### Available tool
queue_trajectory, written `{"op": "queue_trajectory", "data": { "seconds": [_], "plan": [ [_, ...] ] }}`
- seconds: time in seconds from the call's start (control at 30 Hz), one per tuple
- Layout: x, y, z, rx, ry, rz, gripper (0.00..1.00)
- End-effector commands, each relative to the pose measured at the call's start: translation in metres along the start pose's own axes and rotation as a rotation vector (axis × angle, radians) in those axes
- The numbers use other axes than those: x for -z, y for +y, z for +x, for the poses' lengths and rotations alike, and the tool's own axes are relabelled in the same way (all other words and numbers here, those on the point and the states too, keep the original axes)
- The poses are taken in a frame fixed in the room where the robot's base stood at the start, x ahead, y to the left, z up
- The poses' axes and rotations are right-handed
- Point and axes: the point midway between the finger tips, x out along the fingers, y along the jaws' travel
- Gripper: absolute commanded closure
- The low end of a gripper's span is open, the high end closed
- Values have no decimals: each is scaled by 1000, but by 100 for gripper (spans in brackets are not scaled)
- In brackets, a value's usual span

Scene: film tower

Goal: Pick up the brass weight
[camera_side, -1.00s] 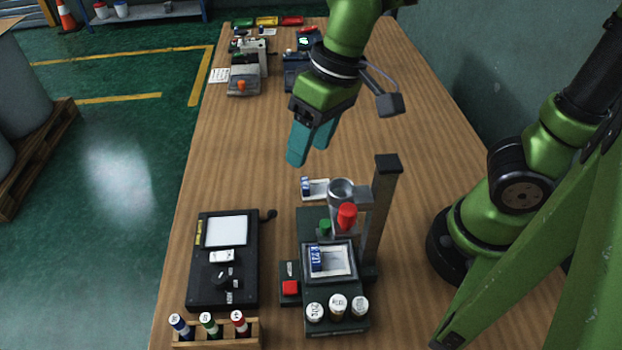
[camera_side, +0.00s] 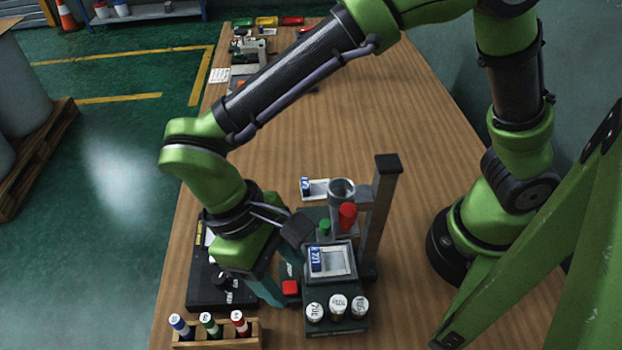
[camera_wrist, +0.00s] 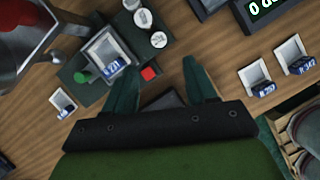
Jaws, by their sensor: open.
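Several-piece lettering marks the white tops of three short cylinders at the front of the dark tower device (camera_side: 346,325): a left one (camera_side: 314,312), a middle one (camera_side: 338,304) and a right one (camera_side: 360,305). The middle one's side looks brownish; I cannot tell surely which is the brass weight. They also show at the top of the wrist view, the nearest white top (camera_wrist: 158,40) just beyond my fingertips. My gripper (camera_side: 288,288) is open and empty, low beside the device's red button (camera_side: 290,287), left of the cylinders. It also shows in the wrist view (camera_wrist: 158,65).
A post (camera_side: 384,215) with a metal cup (camera_side: 341,190) and red piece (camera_side: 347,215) rises behind the device's tray (camera_side: 331,262). A rack (camera_side: 215,335) of capped tubes stands at the front left. A black device (camera_side: 208,285) lies partly under my arm.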

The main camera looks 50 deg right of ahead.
Motion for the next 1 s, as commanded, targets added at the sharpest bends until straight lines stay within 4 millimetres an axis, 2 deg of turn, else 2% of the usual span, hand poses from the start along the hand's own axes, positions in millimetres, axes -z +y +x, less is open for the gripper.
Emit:
{"op": "queue_trajectory", "data": {
  "seconds": [0.03, 0.13, 0.43, 0.7, 1.0],
  "plan": [
    [-1, 0, 12, -3, -4, -1, 44],
    [-1, 0, 29, -3, -4, 0, 44],
    [-1, 0, 54, 0, -2, 2, 44],
    [-4, 1, 92, -1, -2, 1, 44],
    [-4, 0, 98, 1, 0, 1, 44]
  ]
}}
